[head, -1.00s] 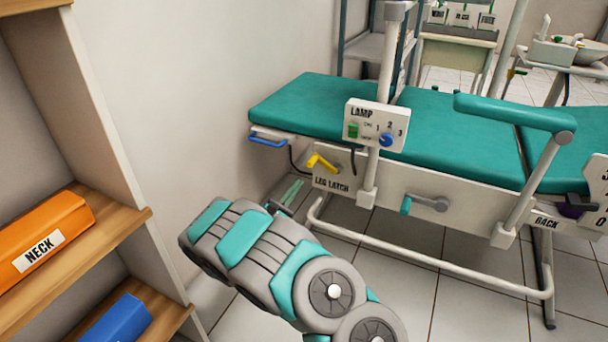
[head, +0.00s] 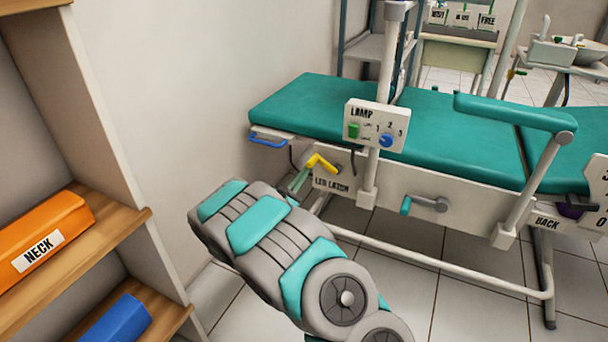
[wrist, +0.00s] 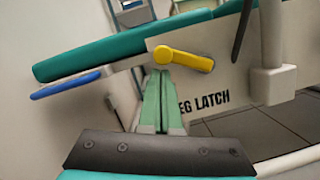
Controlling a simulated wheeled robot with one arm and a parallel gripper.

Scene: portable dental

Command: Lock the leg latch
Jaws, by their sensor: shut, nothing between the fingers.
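The leg latch is a yellow lever (head: 321,162) on the white side panel of the teal dental chair, just above the printed words LEG LATCH (head: 331,186). In the wrist view the yellow lever (wrist: 184,59) lies nearly level, tilting slightly down to the right, with its rounded left end above my fingertips. My gripper (head: 301,177) is shut and empty, its green fingers together. In the wrist view my gripper (wrist: 162,75) points at the lever's left end from below. The fingertips are very close to it; I cannot tell whether they touch.
A blue handle (head: 268,141) juts from the chair's left end. The lamp box (head: 376,126) and its post stand right of the lever. A grey crank with a teal grip (head: 428,204) is further right. A shelf (head: 125,225) stands at left.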

